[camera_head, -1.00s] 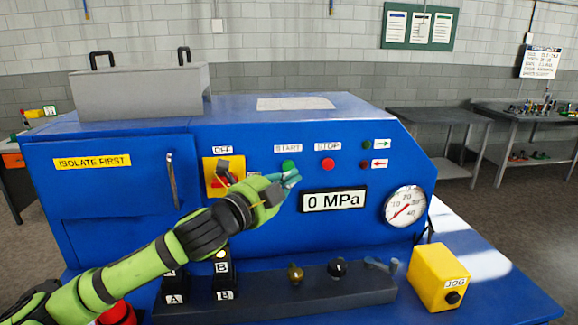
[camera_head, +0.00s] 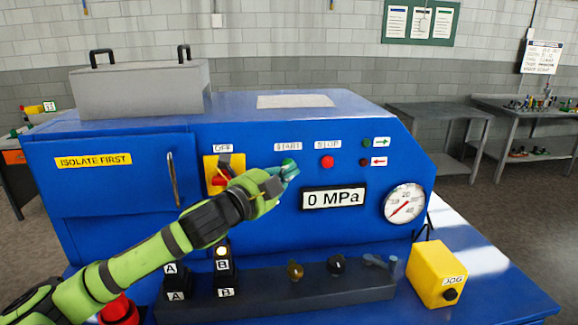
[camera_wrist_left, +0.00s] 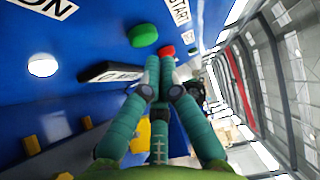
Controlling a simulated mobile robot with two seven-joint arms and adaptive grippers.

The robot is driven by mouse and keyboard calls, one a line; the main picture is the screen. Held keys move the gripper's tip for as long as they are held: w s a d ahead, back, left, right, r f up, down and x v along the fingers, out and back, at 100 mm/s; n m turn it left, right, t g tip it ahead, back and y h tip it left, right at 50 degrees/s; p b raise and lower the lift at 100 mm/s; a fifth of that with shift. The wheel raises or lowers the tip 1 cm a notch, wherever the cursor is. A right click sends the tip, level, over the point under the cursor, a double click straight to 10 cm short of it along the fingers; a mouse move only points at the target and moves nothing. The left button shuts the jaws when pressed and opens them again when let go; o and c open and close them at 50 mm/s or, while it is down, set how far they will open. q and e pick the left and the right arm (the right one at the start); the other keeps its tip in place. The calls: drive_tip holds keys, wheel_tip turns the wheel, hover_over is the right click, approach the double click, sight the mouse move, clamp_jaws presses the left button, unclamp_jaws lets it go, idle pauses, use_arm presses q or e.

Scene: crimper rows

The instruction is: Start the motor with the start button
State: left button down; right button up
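The green start button (camera_head: 289,162) is on the blue machine's front panel, under the START label (camera_head: 288,146). My left gripper (camera_head: 290,171) is just below it, and its teal fingertips overlap the button's lower edge in the head view. In the left wrist view the green button (camera_wrist_left: 143,35) shows whole, up and left of the fingertips (camera_wrist_left: 160,63). The fingers are together with nothing between them. I cannot tell that they touch the button or panel. My right gripper is not in view.
The red stop button (camera_head: 327,162) is close on the right, and the pressure display (camera_head: 334,198) reads 0 MPa below. A yellow-backed OFF switch (camera_head: 223,175) is left of the gripper. A gauge (camera_head: 404,203) and yellow JOG box (camera_head: 437,274) are farther right.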

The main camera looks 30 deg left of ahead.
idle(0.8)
use_arm(q)
drive_tip(key=shift+w+a+p, duration=0.25)
drive_tip(key=shift+w+p, duration=0.05)
drive_tip(key=shift+w, duration=0.05)
drive_tip(key=shift+w+a+r+p, duration=0.1)
drive_tip(key=shift+w+a+p, duration=0.2)
drive_tip(key=shift+w+p, duration=0.1)
idle(0.7)
drive_tip(key=shift+s+d, duration=0.1)
drive_tip(key=shift+s, duration=0.05)
drive_tip(key=shift+s+d+b, duration=0.3)
drive_tip(key=shift+s+d, duration=0.1)
drive_tip(key=shift+s, duration=0.2)
drive_tip(key=s+d, duration=0.1)
drive_tip(key=s, duration=0.1)
drive_tip(key=s+d, duration=0.2)
drive_tip(key=shift+b, duration=0.4)
